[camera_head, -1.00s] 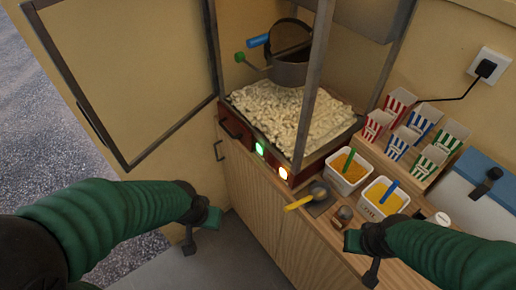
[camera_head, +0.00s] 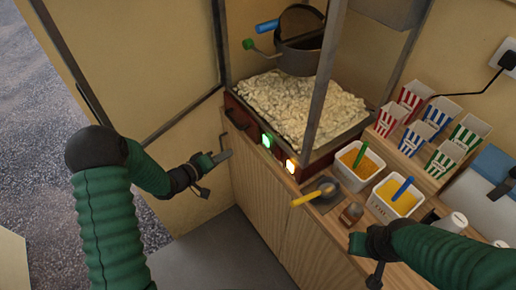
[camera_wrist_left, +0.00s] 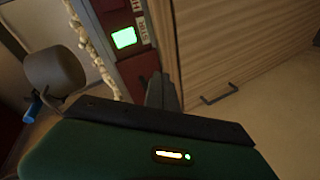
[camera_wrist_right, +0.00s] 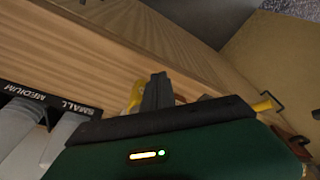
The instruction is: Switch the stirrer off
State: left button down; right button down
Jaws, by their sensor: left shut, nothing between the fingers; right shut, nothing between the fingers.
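The popcorn machine (camera_head: 308,160) has a red base with a green-lit switch (camera_head: 266,141) and an amber-lit switch (camera_head: 291,166). In the left wrist view the green-lit switch (camera_wrist_left: 123,38) glows beside a label reading "STIR". The kettle (camera_head: 300,58), with a blue handle and a green knob, hangs over the popcorn. My left gripper (camera_head: 222,156) is shut and empty, left of and a little below the green switch, apart from it. Its shut fingers show in the left wrist view (camera_wrist_left: 162,92). My right gripper (camera_head: 360,250) is shut and empty by the counter's front edge.
A yellow-handled scoop (camera_head: 318,194), a small brown jar (camera_head: 351,213) and two tubs (camera_head: 358,166) (camera_head: 394,197) stand on the counter. Striped boxes (camera_head: 438,112) stand behind. A cabinet post (camera_head: 322,85) rises near the switches. The floor in front is clear.

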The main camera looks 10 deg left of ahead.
aim_at(265, 140)
pick_arm(q)
jog(key=s+n+h, duration=0.1)
jog(key=h, duration=0.1)
jog(key=s+n+t+h, duration=0.1)
jog(key=s+h, duration=0.1)
jog(key=s+n+h+b, duration=0.1)
jog(key=s+h, duration=0.1)
jog(key=shift+d+t, duration=0.4)
jog(key=shift+w+r, duration=0.1)
jog(key=b+x, duration=0.2)
jog(key=x, duration=1.1)
jog(key=shift+w+d+r, duration=0.1)
jog(key=shift+w+d, duration=0.1)
jog(key=shift+d, duration=0.05)
jog(key=shift+w, duration=0.1)
